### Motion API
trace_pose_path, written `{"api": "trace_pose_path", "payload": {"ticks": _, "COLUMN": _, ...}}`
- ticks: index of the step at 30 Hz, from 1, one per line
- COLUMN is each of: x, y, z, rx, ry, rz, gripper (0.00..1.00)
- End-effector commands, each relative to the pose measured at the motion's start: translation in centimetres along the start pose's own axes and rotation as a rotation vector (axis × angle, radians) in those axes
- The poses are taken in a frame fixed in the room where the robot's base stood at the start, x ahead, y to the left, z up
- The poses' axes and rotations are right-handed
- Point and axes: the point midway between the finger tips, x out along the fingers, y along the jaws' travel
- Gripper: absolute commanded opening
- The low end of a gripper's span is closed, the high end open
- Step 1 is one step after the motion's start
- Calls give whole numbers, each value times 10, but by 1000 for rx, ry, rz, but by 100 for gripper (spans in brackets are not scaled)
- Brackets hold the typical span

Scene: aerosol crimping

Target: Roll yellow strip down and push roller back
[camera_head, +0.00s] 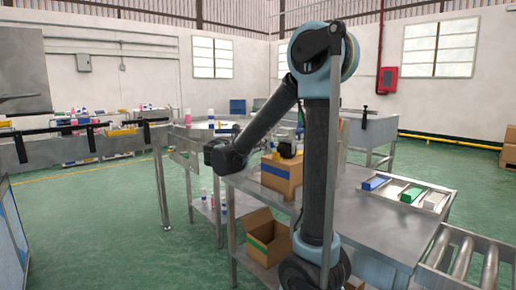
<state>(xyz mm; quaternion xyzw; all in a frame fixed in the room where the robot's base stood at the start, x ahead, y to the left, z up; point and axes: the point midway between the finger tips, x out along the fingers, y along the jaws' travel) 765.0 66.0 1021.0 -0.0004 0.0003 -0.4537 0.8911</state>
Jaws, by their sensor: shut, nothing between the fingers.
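My arm rises in front of me and bends down to the left. My gripper (217,156) is a small dark shape at its lower end, by the left edge of the steel table (362,222). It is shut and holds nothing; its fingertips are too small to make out. A cardboard box (280,175) with a blue band stands on the table behind my arm.
A tray (405,194) with blue, green and white blocks lies on the table's right side. A roller conveyor (466,256) is at the lower right. An open carton (266,236) sits on the shelf below. A conveyor line with cans (187,116) is at the left. Green floor is free there.

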Motion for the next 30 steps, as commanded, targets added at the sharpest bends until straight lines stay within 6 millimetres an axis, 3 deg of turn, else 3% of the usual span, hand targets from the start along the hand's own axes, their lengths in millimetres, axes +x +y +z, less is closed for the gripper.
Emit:
{"api": "trace_pose_path", "payload": {"ticks": 12, "x": 49, "y": 0, "z": 0, "rx": 0, "ry": 0, "rz": -2, "gripper": 0}}
{"api": "trace_pose_path", "payload": {"ticks": 30, "x": 58, "y": 0, "z": 0, "rx": 1, "ry": 0, "rz": 0, "gripper": 0}}
